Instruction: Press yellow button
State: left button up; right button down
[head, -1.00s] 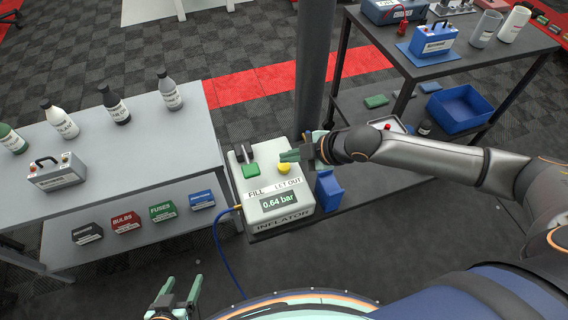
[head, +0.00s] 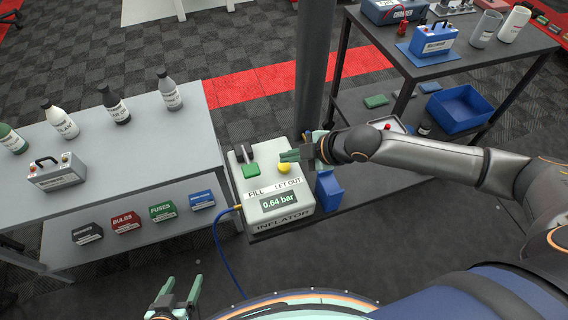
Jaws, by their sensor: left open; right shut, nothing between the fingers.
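The inflator (head: 280,212) is a pale box standing between the two tables. Its display (head: 278,201) reads 0.64 bar. The yellow button (head: 284,169) is on its top at the right, by the LET OUT label. A green button (head: 250,171) is to its left, by the FILL label. My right gripper (head: 284,156) is shut and empty, its fingertips pointing left just behind the yellow button in the picture. I cannot tell whether they touch it. My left gripper (head: 180,290) is open and empty at the bottom, left of the inflator.
A grey table (head: 110,170) at left holds bottles and a battery, with small boxes on its lower shelf. A blue hose (head: 222,240) leaves the inflator's left side. A dark post (head: 316,70) stands behind. A blue box (head: 328,188) stands at its right.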

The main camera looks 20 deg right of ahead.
aim_at(289, 166)
jog(key=shift+f, duration=0.45)
jog(key=shift+f, duration=0.6)
dwell(3.5)
jog(key=shift+r, duration=0.1)
jog(key=shift+r+p, duration=0.95)
notch_tip(289, 166, up, 5)
jog(key=p, duration=0.5)
